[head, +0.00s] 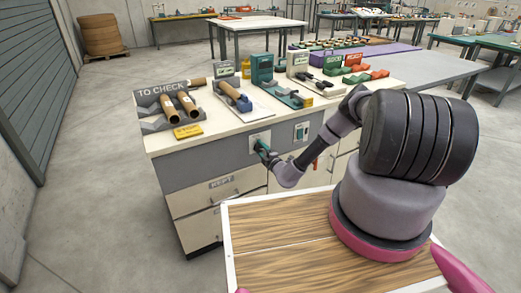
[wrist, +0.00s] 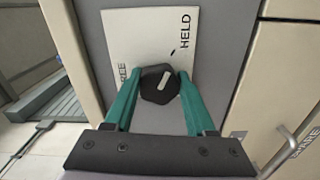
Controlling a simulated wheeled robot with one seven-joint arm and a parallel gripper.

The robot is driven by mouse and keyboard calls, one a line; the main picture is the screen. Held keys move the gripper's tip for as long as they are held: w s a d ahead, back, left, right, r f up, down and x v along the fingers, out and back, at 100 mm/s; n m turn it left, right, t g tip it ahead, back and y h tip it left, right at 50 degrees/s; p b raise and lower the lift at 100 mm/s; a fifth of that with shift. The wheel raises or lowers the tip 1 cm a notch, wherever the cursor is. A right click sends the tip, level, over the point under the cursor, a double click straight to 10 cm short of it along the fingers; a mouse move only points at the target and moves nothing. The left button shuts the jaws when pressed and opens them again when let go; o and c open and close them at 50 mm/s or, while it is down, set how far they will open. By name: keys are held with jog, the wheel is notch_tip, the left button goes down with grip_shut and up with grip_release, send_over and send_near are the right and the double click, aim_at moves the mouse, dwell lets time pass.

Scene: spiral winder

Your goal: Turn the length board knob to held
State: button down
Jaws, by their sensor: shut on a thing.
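The length board knob (wrist: 158,84) is black and many-sided, with a short white bar on its face. It sits on a white plate (wrist: 125,35) with "FREE" printed at the left and "HELD" at the upper right. The white bar slants up and to the right, toward the HELD side, where a small black mark shows. My gripper (wrist: 157,93) has its two green fingers shut on the knob, one on each side. In the head view my gripper (head: 263,149) is at the plate (head: 259,139) on the bench's grey front; the knob is hidden there.
The bench (head: 216,135) carries a "TO CHECK" rack with brown tubes (head: 181,106), a yellow card (head: 188,132) and several tools. A second panel (head: 301,131) is right of the knob. Drawers (head: 220,184) with handles lie below. Open floor is at the left.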

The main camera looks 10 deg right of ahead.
jog(key=shift+s+f+m, duration=0.1)
jog(key=shift+f+m, duration=0.05)
jog(key=shift+m, duration=0.45)
jog(key=shift+c, duration=1.1)
grip_release()
jog(key=v, duration=1)
jog(key=shift+s+d, duration=0.15)
jog(key=shift+s, duration=0.2)
